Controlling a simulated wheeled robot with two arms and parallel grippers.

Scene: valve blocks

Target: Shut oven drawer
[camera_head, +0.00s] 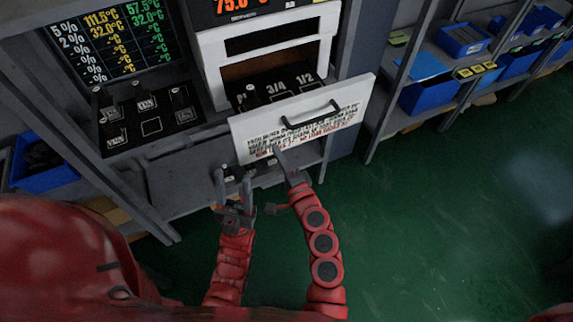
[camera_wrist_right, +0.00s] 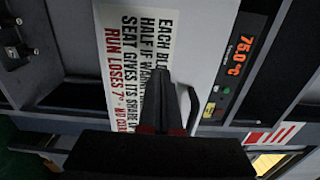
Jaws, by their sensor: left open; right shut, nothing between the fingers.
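The oven drawer (camera_head: 300,115) is pulled out of the white oven (camera_head: 262,45), its front tilted in the head view, with printed text and a black handle (camera_head: 311,114). A gap with marked slots shows between front and oven. My right gripper (camera_head: 279,151) is shut and empty, its tip at the lower part of the front; whether it touches cannot be told. In the right wrist view its fingers (camera_wrist_right: 160,75) lie over the text on the drawer front (camera_wrist_right: 205,40), beside the handle (camera_wrist_right: 188,105). My left gripper (camera_head: 232,174) is open and empty, below and left of the drawer front.
A rack with black blocks (camera_head: 146,112) stands left of the oven under a readout board (camera_head: 115,35). A blue bin (camera_head: 45,165) is at far left. Shelves with blue bins (camera_head: 428,97) stand at right. The green floor (camera_head: 440,210) is clear.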

